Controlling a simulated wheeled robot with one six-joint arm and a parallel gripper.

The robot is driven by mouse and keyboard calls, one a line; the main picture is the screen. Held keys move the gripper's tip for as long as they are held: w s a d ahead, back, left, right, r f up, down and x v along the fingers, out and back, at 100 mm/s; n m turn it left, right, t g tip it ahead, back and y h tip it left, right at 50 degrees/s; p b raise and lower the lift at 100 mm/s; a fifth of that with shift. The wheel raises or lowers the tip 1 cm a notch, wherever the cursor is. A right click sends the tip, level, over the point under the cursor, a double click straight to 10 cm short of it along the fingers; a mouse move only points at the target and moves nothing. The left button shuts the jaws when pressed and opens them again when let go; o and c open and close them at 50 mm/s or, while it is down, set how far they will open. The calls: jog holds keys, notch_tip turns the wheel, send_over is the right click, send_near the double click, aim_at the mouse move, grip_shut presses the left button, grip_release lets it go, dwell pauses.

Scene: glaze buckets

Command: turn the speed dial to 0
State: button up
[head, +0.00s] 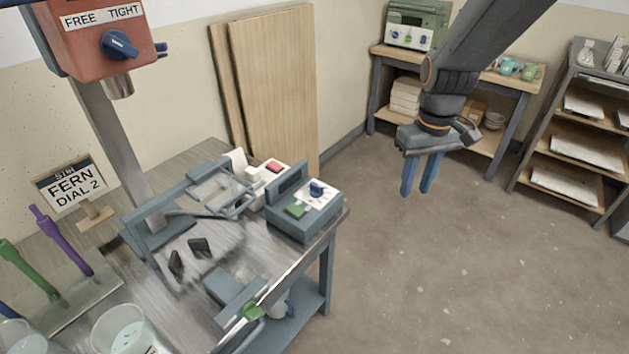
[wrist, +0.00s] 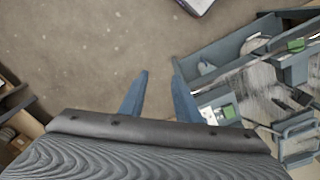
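A blue dial (head: 317,188) sits on a white plate on top of a grey control box (head: 290,228), at the far right corner of the workbench. A green button (head: 296,210) is beside it. The dial's markings are too small to read. My gripper (head: 416,191) hangs fingers down over open floor, right of the box and apart from it. Its two blue fingers are spread with nothing between them. In the wrist view the fingers (wrist: 158,95) show a clear gap; the white plate and green button (wrist: 228,112) are right of them, partly hidden.
A red clamp head (head: 95,35) with a blue FREE/TIGHT knob stands on a post. A sign (head: 70,184) reads "FERN DIAL 2". A frame guard (head: 165,210), buckets and coloured handles crowd the bench. A table with a green machine (head: 417,25) and shelves (head: 575,150) stand behind; the floor is clear.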

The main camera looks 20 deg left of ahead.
jog(key=w+a+f+n, duration=0.25)
jog(key=w+a, duration=0.35)
jog(key=a, duration=0.5)
jog(key=n, duration=0.5)
send_over(316, 184)
notch_tip(316, 184, down, 2)
jog(key=shift+s+d+f, duration=0.15)
jog(key=shift+f, duration=0.3)
jog(key=shift+f+p, duration=0.95)
jog(key=shift+f, duration=2.65)
grip_shut()
